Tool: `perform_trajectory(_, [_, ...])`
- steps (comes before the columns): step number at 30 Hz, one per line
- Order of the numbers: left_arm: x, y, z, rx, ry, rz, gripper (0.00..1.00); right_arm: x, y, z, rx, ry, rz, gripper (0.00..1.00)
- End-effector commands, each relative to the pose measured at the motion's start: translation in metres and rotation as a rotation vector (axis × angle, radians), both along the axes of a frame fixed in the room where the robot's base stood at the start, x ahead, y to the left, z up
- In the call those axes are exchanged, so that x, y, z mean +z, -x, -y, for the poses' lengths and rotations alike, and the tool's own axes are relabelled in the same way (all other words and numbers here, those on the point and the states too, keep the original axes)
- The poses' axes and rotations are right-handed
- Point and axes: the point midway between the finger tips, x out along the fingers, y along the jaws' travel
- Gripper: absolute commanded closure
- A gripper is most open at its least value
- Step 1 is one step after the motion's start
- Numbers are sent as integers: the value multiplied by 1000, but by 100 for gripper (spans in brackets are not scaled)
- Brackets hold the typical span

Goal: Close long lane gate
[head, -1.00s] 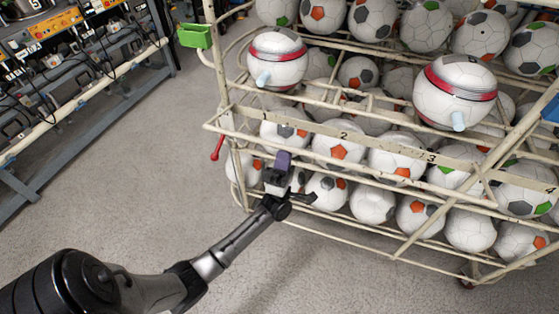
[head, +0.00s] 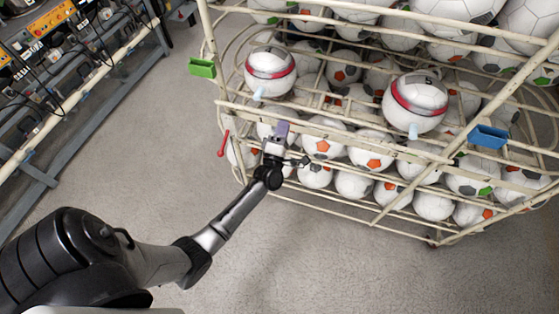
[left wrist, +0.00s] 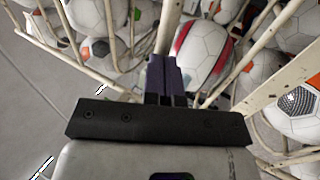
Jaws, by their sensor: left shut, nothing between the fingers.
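A cream wire rack (head: 330,110) full of soccer balls stands in front of me. I cannot tell which of its bars is the long lane gate. A red handle (head: 222,143) hangs at the rack's left side, left of my gripper. My left gripper (head: 282,130) has purple fingers, shut together and empty, at the rack's front left among the front bars. In the left wrist view the fingers (left wrist: 163,75) point in between cream bars, close to balls. I cannot tell whether they touch a bar. My right gripper is out of view.
Two red-banded balls with pale blue nozzles sit on the rack, one left (head: 270,72) and one right (head: 416,104). A green clip (head: 201,68) and a blue clip (head: 488,136) are on the rack. A workbench (head: 90,85) stands at left. Grey floor is clear between.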

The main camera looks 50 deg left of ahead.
Motion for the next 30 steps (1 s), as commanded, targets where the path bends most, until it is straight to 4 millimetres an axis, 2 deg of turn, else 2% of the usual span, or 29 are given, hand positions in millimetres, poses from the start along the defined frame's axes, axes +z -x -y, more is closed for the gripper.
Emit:
perform_trajectory(1, [18, -5, -3, 1, 22, -29, 100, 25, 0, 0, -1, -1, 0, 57])
perform_trajectory(3, [25, -11, -6, 1, 48, -73, 100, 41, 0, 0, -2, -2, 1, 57])
perform_trajectory(9, [39, -31, -18, 1, 127, -204, 100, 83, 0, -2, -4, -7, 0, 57])
perform_trajectory(12, [43, -42, -24, 1, 165, -265, 100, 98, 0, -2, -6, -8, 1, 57])
perform_trajectory(19, [46, -64, -38, 0, 220, -370, 100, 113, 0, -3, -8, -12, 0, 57])
perform_trajectory(30, [50, -90, -54, 1, 218, -365, 100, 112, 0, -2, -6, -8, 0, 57])
